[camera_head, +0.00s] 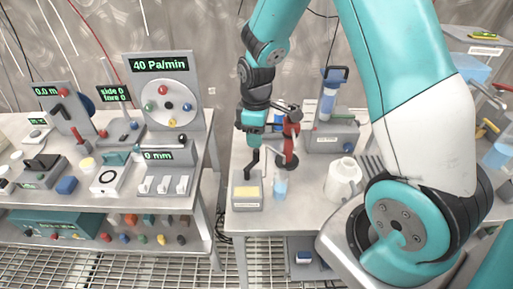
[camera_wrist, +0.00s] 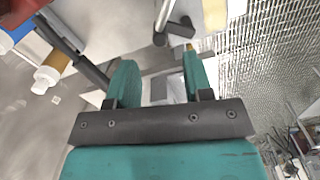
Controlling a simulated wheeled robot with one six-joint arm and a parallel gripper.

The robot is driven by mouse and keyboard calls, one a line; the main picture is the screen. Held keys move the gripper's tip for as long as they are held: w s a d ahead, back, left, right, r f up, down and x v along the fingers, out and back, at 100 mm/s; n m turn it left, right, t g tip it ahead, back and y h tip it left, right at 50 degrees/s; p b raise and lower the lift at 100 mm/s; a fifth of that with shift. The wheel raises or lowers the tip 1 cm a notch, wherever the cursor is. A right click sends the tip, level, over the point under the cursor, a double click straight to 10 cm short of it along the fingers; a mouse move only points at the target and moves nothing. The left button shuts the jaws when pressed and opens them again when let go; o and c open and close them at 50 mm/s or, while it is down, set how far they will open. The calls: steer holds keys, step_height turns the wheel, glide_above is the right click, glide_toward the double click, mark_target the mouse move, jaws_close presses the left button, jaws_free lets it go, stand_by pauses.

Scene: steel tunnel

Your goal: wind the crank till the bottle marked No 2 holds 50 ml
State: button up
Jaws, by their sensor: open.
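My gripper (camera_head: 262,124) hangs over the right-hand table in the head view, beside a red stand (camera_head: 291,135). In the wrist view its two teal fingers (camera_wrist: 158,82) are apart, with nothing clearly held between them. A dark bent bar (camera_head: 252,162) shows just below the gripper; I cannot tell whether it is the crank. A small clear bottle with pale blue content (camera_head: 280,185) stands below the stand. I cannot read a No 2 mark or a level on it. A metal rod (camera_wrist: 164,16) shows beyond the fingers in the wrist view.
A grey box with a yellow top (camera_head: 247,194) sits at the table's front left. A white jug (camera_head: 343,180) and a grey device with a blue cylinder (camera_head: 329,98) stand to the right. A gap separates the left table (camera_head: 196,205), crowded with instruments.

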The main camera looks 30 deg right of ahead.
mark_target(258, 151)
step_height(258, 151, down, 6)
steer(key=shift+f+p, duration=0.1)
steer(key=shift+p, duration=0.25)
jaws_close()
steer(key=shift+s+m, duration=0.3)
steer(key=shift+m, duration=0.4)
jaws_free()
step_height(258, 151, up, 18)
steer(key=b, duration=0.2)
steer(key=shift+f, duration=0.2)
